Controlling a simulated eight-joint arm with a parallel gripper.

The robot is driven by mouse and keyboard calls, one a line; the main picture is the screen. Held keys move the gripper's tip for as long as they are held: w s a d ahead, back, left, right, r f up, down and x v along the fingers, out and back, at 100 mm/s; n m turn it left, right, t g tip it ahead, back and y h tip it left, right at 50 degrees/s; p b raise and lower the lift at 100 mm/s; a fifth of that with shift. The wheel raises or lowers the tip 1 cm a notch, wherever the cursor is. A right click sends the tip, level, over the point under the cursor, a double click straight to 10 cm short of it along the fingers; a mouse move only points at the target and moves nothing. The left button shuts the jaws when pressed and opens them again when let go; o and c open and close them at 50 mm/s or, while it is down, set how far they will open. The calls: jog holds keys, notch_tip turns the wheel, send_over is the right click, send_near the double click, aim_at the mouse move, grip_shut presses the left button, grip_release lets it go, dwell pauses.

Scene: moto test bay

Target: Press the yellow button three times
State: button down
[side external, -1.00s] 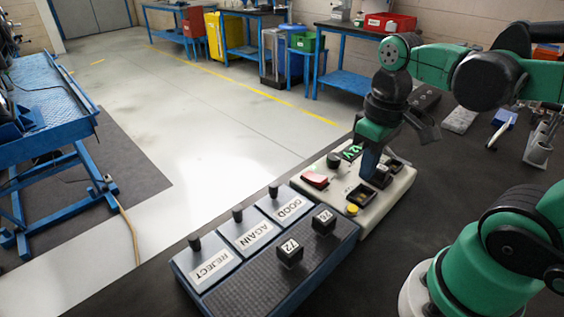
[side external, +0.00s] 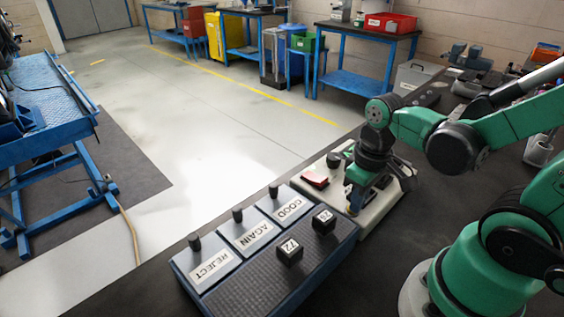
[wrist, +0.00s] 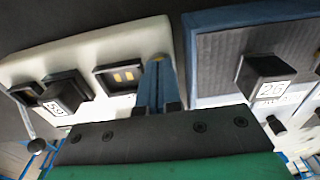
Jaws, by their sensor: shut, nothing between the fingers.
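The dark bench is clear in front.

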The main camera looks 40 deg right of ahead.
jog(key=shift+f, duration=0.1)
jog(key=shift+f, duration=0.8)
jog(key=shift+w+r, duration=0.1)
jog(key=shift+r, duration=0.05)
jog(key=shift+d+r, duration=0.1)
jog(key=shift+r, duration=4.05)
notch_tip(320, 180, up, 3)
jog(key=m+t+y, duration=0.1)
jog(key=m, duration=0.5)
jog(key=m+t+y, duration=0.2)
jog(key=m, duration=0.4)
jog(key=m+t+y, duration=0.1)
jog(key=m+t, duration=0.1)
jog(key=m, duration=0.5)
jog(key=shift+w+d+r+y, duration=0.1)
jog(key=shift+w+r+y, duration=0.05)
jog(key=shift+y, duration=0.25)
